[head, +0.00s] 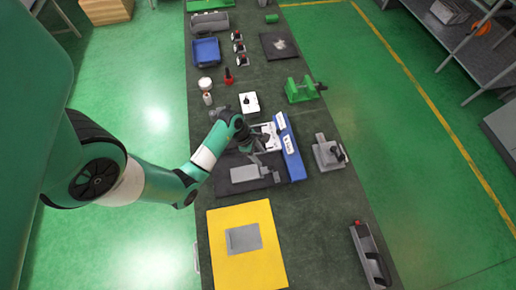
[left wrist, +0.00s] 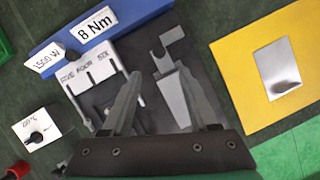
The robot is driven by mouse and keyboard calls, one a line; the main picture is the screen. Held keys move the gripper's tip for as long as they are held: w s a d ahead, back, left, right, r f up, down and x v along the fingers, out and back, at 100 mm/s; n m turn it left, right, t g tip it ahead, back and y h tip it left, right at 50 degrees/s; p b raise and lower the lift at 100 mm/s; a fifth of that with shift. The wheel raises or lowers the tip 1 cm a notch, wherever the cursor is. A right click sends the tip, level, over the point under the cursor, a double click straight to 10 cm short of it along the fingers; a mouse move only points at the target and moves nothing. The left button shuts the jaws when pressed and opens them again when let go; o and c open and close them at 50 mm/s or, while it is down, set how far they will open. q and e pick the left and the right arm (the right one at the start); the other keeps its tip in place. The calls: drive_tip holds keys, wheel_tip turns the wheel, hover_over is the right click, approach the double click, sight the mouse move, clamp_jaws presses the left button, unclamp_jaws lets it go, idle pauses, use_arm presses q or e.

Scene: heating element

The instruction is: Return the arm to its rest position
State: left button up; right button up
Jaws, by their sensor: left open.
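My left arm reaches in from the left over the bench in the head view. Its gripper (head: 259,150) hangs beside a blue block (head: 296,160) with white labels. In the left wrist view the gripper (left wrist: 159,74) is open, its fingers spread with nothing held between them. The blue block (left wrist: 130,22) there carries labels reading "8 Nm" and "1500 W". A white slotted holder (left wrist: 88,78) marked "FIVE FOUR SIX" stands against it. A grey metal part (left wrist: 172,98) shows beyond and between the fingers; contact cannot be told. My right gripper is not in view.
A yellow board (head: 222,270) with a grey plate lies at the near end. A white box with a black knob (head: 249,103), a red-topped item (head: 229,76), a blue tray (head: 206,52) and a green vise (head: 302,89) stand farther off. A grey fixture (head: 327,153) is at right.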

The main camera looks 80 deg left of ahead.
use_arm(q)
drive_tip(key=shift+v, duration=0.75)
